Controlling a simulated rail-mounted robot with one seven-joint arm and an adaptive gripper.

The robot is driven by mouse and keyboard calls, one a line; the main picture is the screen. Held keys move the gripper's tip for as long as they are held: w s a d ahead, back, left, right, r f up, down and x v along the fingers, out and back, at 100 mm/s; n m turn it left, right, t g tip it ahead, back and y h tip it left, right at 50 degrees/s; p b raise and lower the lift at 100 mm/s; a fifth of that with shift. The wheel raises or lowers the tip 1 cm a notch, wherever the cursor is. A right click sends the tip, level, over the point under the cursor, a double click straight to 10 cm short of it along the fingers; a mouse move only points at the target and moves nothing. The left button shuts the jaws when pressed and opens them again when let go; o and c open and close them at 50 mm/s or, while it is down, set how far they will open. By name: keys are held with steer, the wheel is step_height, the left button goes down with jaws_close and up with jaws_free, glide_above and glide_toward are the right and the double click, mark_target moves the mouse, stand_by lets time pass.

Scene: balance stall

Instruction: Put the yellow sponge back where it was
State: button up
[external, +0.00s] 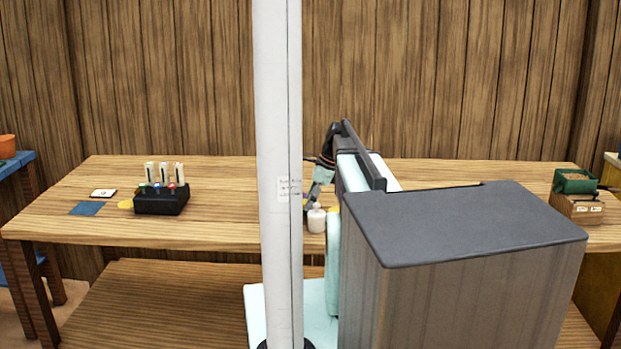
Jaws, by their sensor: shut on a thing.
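My gripper (314,192) shows only in part, between the white post and my own arm, low over the middle of the table. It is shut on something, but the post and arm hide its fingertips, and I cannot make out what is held. A small white bottle (316,221) shows right below it; I cannot tell whether they touch. No yellow sponge is clearly recognisable.
The black rack (161,202) holds several white-topped items on the wooden table (222,220). A blue square (87,208) and a small white dish (103,193) lie left of it. A green box (574,182) sits on a wooden box (577,209) at the far right. The white post (278,120) blocks the middle.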

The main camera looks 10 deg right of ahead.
steer(key=shift+f, duration=0.7)
steer(key=shift+f, duration=0.15)
steer(key=o, duration=1)
steer(key=b+v, duration=0.3)
steer(key=v, duration=0.9)
steer(key=shift+s+a, duration=0.1)
